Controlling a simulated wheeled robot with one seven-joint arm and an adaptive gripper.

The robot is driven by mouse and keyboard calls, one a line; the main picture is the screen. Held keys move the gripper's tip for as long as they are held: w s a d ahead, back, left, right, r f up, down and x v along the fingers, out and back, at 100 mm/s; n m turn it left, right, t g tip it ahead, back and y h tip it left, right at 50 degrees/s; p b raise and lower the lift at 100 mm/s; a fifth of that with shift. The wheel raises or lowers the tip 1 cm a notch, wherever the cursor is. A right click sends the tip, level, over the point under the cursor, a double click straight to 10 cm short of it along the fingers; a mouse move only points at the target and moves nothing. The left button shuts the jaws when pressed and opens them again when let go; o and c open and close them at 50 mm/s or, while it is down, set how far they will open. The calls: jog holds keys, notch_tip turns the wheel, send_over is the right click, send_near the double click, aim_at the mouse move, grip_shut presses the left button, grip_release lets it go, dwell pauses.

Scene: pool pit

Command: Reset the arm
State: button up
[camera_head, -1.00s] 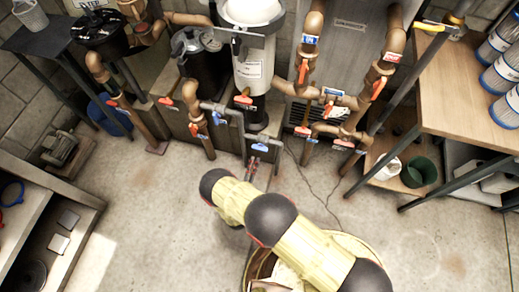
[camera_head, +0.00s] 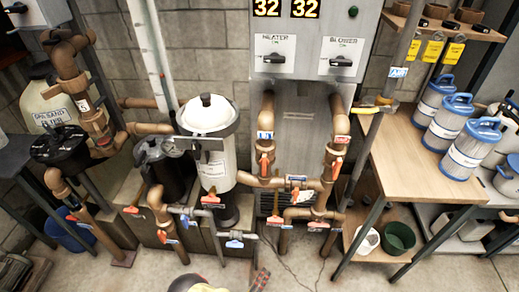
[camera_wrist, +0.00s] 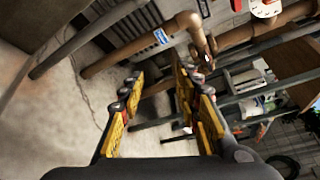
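My gripper (camera_wrist: 160,85) shows in the wrist view with its two yellow-padded fingers spread apart. Nothing is between them. Beyond the fingers are brown pipes (camera_wrist: 150,43) and a concrete floor. In the head view only a small part of my arm (camera_head: 190,285) shows at the bottom edge, with the rest out of frame. A small red and dark piece beside it may be part of my gripper, but I cannot tell.
Brown pipes with red-handled valves (camera_head: 265,165) and a white-topped filter housing (camera_head: 212,150) stand ahead. A grey heater panel (camera_head: 300,40) reads 32 and 32. A wooden table (camera_head: 420,170) with blue-capped cartridges (camera_head: 470,148) is at right. Some bare floor (camera_head: 310,270) shows in front.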

jog(key=s+d+r+n+g+y+p, duration=0.2)
jog(key=s+d+r+n+g+y, duration=0.15)
jog(key=r+n, duration=1.15)
jog(key=s+d+r+n+g+y+p, duration=0.1)
jog(key=s+d+r+n+g+y, duration=0.35)
jog(key=r, duration=1.85)
jog(key=s+d+r+n+g+p, duration=0.25)
jog(key=r+n+g, duration=0.25)
jog(key=r+n, duration=1.1)
jog(key=s+d+r+m+t, duration=0.1)
jog(key=d+r+m+t, duration=0.1)
jog(key=r, duration=0.6)
jog(key=s+d+r+m+t+p, duration=0.1)
jog(key=s+d+r+m+t, duration=0.1)
jog(key=d+r+m, duration=0.2)
notch_tip(320, 180, up, 4)
jog(key=shift+d+r+t+p, duration=0.2)
jog(key=shift+d+t+p, duration=0.1)
jog(key=shift+d, duration=0.65)
